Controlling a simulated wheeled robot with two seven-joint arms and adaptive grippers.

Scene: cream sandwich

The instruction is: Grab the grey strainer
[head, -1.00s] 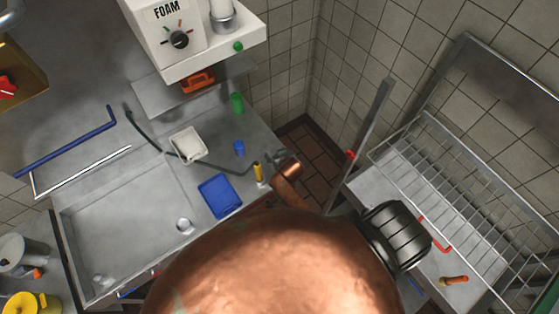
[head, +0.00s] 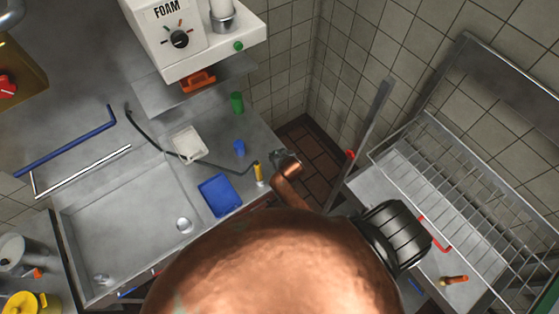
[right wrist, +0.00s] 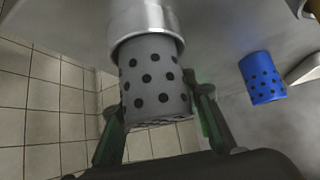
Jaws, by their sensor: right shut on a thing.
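The grey strainer (right wrist: 155,85) is a cup-like cylinder with dark round holes. It shows in the middle of the right wrist view. Its upper end in that picture meets a shiny metal ring (right wrist: 145,28). My right gripper (right wrist: 157,102) has one green-backed finger on each side of the strainer and is shut on it. In the head view a large copper-coloured shape fills the lower middle, and I cannot make out the grey strainer there. My left gripper is not in view.
A blue strainer (right wrist: 262,78) stands close by; it also shows in the head view (head: 239,147). A green one (head: 237,102), a blue tray (head: 220,195), a white tray (head: 187,143) and a yellow item (head: 258,172) are near the sink (head: 125,225). A wire rack (head: 470,190) is at right.

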